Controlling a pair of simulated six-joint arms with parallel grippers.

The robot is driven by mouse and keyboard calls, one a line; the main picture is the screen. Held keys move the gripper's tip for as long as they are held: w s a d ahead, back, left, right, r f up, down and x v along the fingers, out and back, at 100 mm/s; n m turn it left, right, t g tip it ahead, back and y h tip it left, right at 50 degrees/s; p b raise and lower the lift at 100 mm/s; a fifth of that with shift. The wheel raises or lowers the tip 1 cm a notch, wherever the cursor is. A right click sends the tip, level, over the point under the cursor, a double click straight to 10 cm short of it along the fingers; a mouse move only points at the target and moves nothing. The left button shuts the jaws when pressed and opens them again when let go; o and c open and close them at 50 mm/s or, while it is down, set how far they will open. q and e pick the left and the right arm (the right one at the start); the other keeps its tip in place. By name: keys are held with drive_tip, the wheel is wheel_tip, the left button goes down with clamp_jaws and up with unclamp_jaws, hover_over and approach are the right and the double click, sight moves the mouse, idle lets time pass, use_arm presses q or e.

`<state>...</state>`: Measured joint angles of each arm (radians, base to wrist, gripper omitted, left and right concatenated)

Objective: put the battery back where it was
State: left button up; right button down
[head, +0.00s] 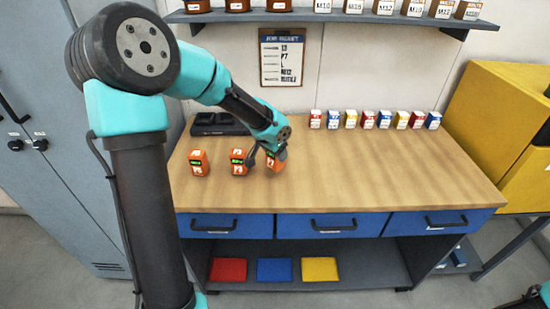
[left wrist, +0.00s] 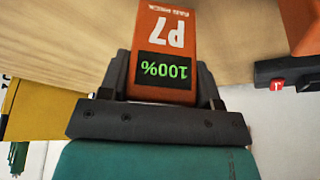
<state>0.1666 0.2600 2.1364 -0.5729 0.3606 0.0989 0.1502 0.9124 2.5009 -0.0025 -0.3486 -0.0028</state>
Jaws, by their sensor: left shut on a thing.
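My left gripper (head: 267,157) is at the back-left part of the workbench, shut on an orange battery (head: 275,161). In the left wrist view this battery (left wrist: 165,30) reads P7, with a green 100% display, and sits between the two fingers. I cannot tell whether its base touches the bench top. Two more orange batteries stand to its left, a middle one (head: 238,162) and a far-left one (head: 199,162). A black charger-like dock (head: 217,124) lies behind them. My right gripper does not show; only a bit of my right arm is at the lower right corner.
The wooden bench top (head: 370,175) is clear to the right of the batteries. Several small coloured boxes (head: 368,119) line its back edge. A clipboard (head: 282,57) hangs on the wall. A yellow cabinet (head: 490,110) stands at right, a grey locker (head: 40,180) at left.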

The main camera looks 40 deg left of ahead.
sight(275, 158)
use_arm(q)
drive_tip(key=shift+w, duration=0.1)
drive_tip(key=shift+w+a, duration=0.25)
drive_tip(key=shift+f, duration=1.8)
drive_tip(key=shift+f, duration=0.15)
drive_tip(key=o, duration=1.2)
drive_tip(key=shift+r, duration=0.2)
drive_tip(key=shift+r, duration=0.3)
drive_tip(key=v, duration=1.1)
drive_tip(key=shift+s+r, duration=0.1)
drive_tip(key=shift+r, duration=0.05)
